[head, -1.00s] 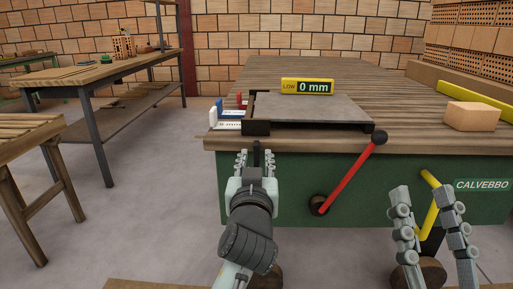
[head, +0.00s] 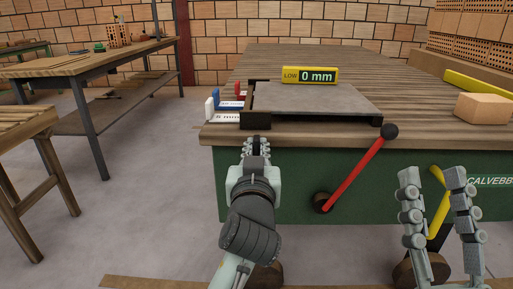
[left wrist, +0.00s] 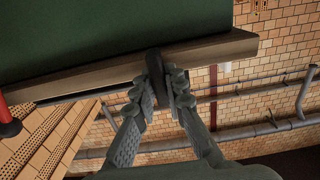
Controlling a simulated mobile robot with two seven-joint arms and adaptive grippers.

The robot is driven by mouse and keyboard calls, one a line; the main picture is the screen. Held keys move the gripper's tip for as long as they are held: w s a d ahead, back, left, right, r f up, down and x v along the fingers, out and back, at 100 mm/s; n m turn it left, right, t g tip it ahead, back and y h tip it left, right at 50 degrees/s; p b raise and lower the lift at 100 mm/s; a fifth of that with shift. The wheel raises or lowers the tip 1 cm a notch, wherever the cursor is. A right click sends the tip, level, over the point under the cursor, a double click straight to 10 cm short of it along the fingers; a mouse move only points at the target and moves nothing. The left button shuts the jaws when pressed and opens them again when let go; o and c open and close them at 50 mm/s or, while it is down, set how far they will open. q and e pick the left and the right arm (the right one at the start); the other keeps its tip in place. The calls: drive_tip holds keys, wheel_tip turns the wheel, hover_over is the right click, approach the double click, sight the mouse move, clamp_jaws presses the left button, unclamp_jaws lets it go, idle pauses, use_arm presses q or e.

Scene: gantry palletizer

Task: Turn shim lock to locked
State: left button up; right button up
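The shim lock appears as a small black lever (left wrist: 154,66) at the front edge of the table, below the black bracket of the grey plate (head: 315,98). My left gripper (head: 257,146) is at this lever. In the left wrist view my fingers (left wrist: 161,90) lie close on both sides of the lever and look closed on it. The fingers hide much of the lever in the head view. My right gripper (head: 433,185) is open and empty in front of the green cabinet at the right.
A red crank with a black knob (head: 390,131) stands right of my left gripper. A yellow handle (head: 438,215) is behind my right gripper. White, blue and red shim tabs (head: 228,105) stick out left of the plate. A "LOW 0 mm" sign (head: 310,76) stands behind it.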

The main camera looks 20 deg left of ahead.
use_arm(q)
clamp_jaws()
use_arm(e)
drive_tip(key=shift+w+a, duration=0.1)
drive_tip(key=shift+w, duration=0.05)
